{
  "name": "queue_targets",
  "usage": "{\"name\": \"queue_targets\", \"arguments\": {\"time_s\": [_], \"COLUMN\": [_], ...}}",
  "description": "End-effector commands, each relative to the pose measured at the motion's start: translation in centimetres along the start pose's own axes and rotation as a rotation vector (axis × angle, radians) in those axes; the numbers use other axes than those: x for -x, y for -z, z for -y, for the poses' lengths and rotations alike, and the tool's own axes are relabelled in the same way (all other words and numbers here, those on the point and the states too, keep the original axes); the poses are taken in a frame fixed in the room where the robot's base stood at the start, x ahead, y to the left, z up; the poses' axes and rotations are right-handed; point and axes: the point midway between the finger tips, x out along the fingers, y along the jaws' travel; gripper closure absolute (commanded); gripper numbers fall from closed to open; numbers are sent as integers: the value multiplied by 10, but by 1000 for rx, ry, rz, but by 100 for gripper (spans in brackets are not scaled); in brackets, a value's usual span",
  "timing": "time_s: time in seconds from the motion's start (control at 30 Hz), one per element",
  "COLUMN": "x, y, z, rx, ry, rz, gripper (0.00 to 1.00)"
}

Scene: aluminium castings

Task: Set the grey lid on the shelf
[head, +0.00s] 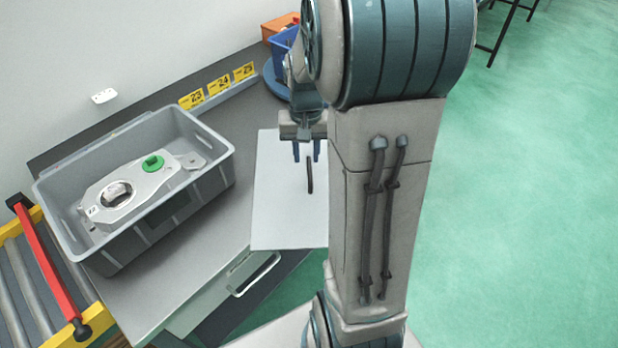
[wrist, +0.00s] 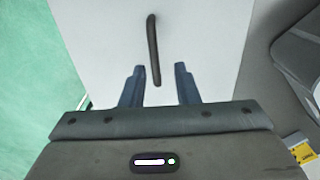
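A flat, pale grey panel (head: 278,205) with a dark bar handle (head: 309,175) lies at the front of the bench; it looks like the grey lid. Its right side is hidden behind my arm. The wrist view shows the panel (wrist: 105,35) and its handle (wrist: 153,45) too. My gripper (head: 306,152) is open and empty over the panel. In the wrist view the fingertips (wrist: 158,68) lie on either side of the handle's near end, apart from it. I cannot tell how high they are above it. No shelf is clearly recognisable.
A grey crate (head: 215,150) holding metal castings and a green knob (head: 152,162) stands left on the bench (head: 185,275). Yellow number labels (head: 218,86) line the back. Blue (head: 282,45) and orange (head: 278,27) bins stand behind. A roller conveyor (head: 30,285) is far left.

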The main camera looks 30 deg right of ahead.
Motion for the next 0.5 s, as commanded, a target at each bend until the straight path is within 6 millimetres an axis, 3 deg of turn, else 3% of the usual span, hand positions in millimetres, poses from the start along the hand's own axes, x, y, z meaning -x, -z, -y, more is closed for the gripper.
{"name": "queue_targets", "arguments": {"time_s": [0.23, 0.5], "x": [-19, -57], "y": [0, 1], "z": [-2, -7], "rx": [0, 1], "ry": [0, 0], "rz": [3, 3], "gripper": [72, 72]}}
